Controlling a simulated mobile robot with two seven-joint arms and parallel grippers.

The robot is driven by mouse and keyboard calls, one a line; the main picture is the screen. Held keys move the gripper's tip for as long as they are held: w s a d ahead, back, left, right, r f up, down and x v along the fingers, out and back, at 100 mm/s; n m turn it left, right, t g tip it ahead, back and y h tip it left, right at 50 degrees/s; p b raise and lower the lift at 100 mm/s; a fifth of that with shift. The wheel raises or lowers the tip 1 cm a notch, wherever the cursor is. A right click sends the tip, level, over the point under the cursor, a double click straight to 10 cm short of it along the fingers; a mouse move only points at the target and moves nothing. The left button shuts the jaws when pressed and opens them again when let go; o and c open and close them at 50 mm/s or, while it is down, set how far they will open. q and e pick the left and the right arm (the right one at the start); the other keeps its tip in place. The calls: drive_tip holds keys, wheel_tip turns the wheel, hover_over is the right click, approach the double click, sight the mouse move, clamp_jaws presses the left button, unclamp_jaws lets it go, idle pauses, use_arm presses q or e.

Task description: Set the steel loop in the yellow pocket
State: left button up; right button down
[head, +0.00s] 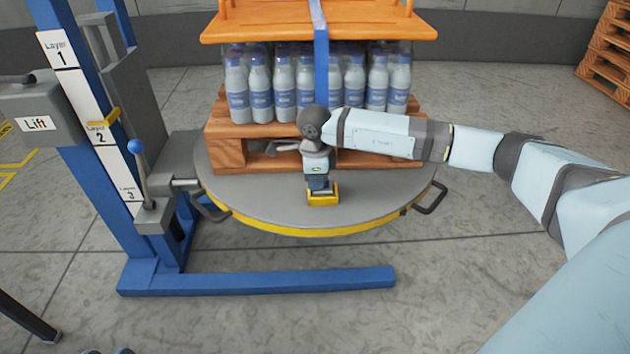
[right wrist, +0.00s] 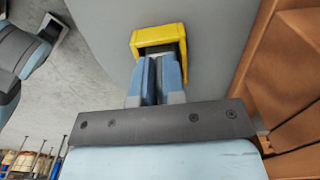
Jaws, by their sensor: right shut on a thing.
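The yellow pocket (head: 323,199) sits near the front edge of the round grey table. It also shows in the right wrist view (right wrist: 158,37), with one yellow side running down beside my fingertips. My right gripper (head: 320,187) points down at the pocket, its tips at or inside the pocket's opening. In the right wrist view, my right gripper (right wrist: 157,75) has its two blue-grey fingers close together. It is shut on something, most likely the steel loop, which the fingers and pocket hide. I cannot tell how deep the tips sit. My left gripper is not in view.
A wooden pallet (head: 228,148) carries several bottles (head: 262,90) under an orange top board (head: 270,30), with a blue strap (head: 321,65) down the front. The round table (head: 255,197) has side handles. A blue lift frame (head: 255,282) stands left. Table surface beside the pocket is clear.

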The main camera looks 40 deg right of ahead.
drive_tip(key=shift+f, duration=0.1)
drive_tip(key=c, duration=1.6)
unclamp_jaws()
drive_tip(key=shift+f, duration=0.1)
drive_tip(key=shift+c, duration=0.2)
drive_tip(key=o, duration=0.4)
drive_tip(key=shift+o, duration=0.2)
